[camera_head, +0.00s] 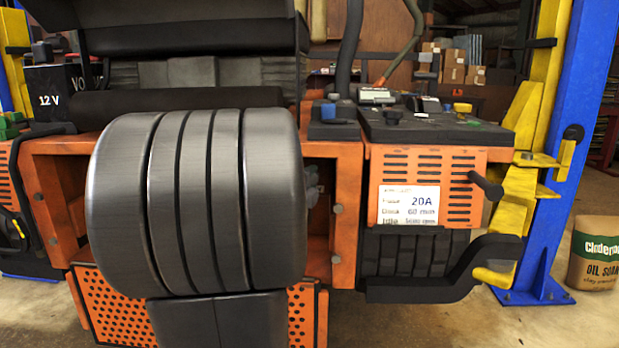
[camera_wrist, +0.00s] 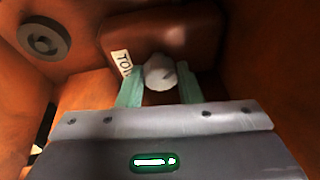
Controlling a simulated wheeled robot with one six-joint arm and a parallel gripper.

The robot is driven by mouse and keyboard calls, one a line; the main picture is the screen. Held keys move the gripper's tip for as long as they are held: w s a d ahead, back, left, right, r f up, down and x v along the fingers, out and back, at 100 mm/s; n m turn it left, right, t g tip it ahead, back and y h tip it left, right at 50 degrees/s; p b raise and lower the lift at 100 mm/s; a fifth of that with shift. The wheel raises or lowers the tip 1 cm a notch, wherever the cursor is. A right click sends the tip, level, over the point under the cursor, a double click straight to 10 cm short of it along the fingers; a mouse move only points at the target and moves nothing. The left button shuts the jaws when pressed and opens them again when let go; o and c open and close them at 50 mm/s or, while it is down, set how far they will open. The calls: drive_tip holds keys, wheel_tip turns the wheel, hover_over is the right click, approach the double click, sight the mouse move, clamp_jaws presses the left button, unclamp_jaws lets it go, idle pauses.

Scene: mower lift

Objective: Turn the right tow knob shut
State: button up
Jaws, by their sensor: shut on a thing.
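The tow knob (camera_wrist: 158,72) is a small round grey knob in the wrist view, on a dark reddish-brown block (camera_wrist: 195,40). A white label (camera_wrist: 121,63) beside it shows letters like "TOW", partly covered. My gripper (camera_wrist: 160,90) has its two pale green fingers on either side of the knob, shut on it. The knob's far side is hidden, and I cannot tell how far it is turned. In the head view, my arm blocks the sight of my gripper and the knob.
Orange walls close in on both sides in the wrist view, with a grey round fitting (camera_wrist: 45,38) on the left one. In the head view, the orange mower frame (camera_head: 345,200) surrounds my arm. A black lever (camera_head: 487,185) and a blue lift post (camera_head: 570,150) stand at right.

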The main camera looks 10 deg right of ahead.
drive_tip(key=shift+m, duration=0.5)
drive_tip(key=o, duration=1)
drive_tip(key=shift+c, duration=0.2)
drive_tip(key=shift+s+a, duration=0.1)
drive_tip(key=shift+s, duration=0.05)
drive_tip(key=p+v, duration=0.2)
drive_tip(key=v, duration=1.1)
drive_tip(key=shift+s+a+r, duration=0.2)
